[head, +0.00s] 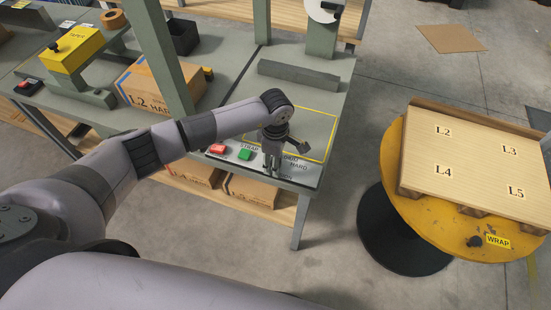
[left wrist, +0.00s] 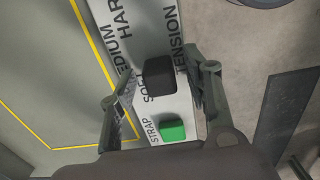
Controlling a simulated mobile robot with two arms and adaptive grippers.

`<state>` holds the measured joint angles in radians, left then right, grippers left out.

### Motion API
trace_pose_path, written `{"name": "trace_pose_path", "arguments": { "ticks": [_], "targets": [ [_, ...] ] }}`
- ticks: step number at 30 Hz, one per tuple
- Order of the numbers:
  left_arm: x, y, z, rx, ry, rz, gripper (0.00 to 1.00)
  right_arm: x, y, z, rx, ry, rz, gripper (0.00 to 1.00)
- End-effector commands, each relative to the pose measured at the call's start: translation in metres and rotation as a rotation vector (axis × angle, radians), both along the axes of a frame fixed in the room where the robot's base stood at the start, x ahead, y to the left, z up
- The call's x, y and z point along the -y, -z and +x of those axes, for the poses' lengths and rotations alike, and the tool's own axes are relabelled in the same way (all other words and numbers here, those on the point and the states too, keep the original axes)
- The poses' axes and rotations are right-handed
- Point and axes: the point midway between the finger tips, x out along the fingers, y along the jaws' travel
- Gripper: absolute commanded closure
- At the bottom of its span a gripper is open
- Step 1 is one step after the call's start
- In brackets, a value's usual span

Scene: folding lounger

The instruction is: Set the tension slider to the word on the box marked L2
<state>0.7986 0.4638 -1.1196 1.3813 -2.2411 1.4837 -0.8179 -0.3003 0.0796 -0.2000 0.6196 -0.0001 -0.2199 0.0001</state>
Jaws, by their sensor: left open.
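The box marked L2 (head: 160,88) stands on the bench at the left in the head view; the part of its word that shows reads "HAR", the rest hidden behind the post. The tension strip (left wrist: 172,22) carries the words SOFT, MEDIUM and HARD. Its black slider knob (left wrist: 159,75) stands beside SOFT, whose lettering it partly covers. My left gripper (head: 270,168) points down over the strip at the bench's front edge. In the left wrist view the open gripper (left wrist: 160,95) has one finger on each side of the knob, without clear contact. My right gripper is out of view.
A green button (left wrist: 172,130) and a red button (head: 217,149) sit beside the strip. A green post (head: 167,60) rises behind my left arm. A grey bar (head: 298,75) lies on the bench. A pallet marked L2 to L5 (head: 470,160) rests on the yellow turntable (head: 395,190).

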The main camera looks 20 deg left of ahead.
Motion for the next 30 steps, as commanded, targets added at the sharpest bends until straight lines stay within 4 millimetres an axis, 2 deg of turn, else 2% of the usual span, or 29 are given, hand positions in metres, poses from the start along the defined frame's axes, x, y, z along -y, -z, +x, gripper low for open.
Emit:
{"name": "trace_pose_path", "arguments": {
  "ticks": [4,24,30],
  "targets": [
    [0.0,0.0,0.0,0.0,0.0,0.0,0.56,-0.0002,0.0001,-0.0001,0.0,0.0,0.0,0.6],
    [-0.0003,-0.0005,0.0001,0.0,-0.001,0.0,1.0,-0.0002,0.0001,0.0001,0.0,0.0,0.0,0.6],
    [-0.0003,-0.0006,0.0002,0.0,-0.001,0.0,1.0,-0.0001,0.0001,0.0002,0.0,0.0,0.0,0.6]
  ]
}}
